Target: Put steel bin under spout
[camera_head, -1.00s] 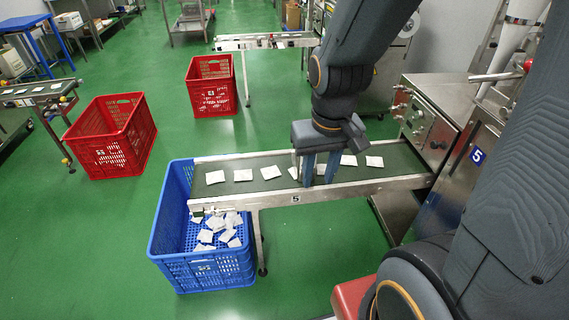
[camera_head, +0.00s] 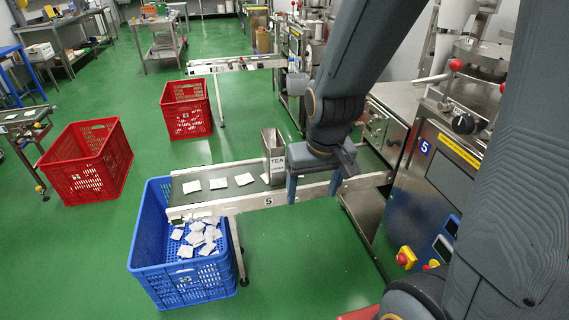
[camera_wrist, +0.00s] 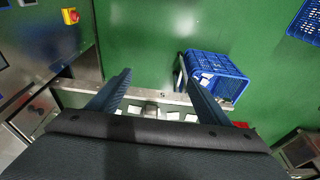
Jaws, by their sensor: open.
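A tall open steel bin (camera_head: 272,158) marked "TEA" stands upright on the belt of conveyor 5 (camera_head: 240,198) in the head view. My gripper (camera_head: 313,185) is open and empty beside the bin, to its right in the picture, with its fingers pointing down at the near rail. The wrist view shows both fingers (camera_wrist: 155,90) spread apart over the conveyor, with a small grey shape between them that I cannot surely tell is the bin. I cannot make out a spout clearly.
A blue crate (camera_head: 142,240) with several teabags stands under the belt's left end. Two red crates (camera_head: 72,165) (camera_head: 187,125) stand on the green floor. The steel machine (camera_head: 455,150) numbered 5, with a red stop button (camera_head: 406,257), is at the right.

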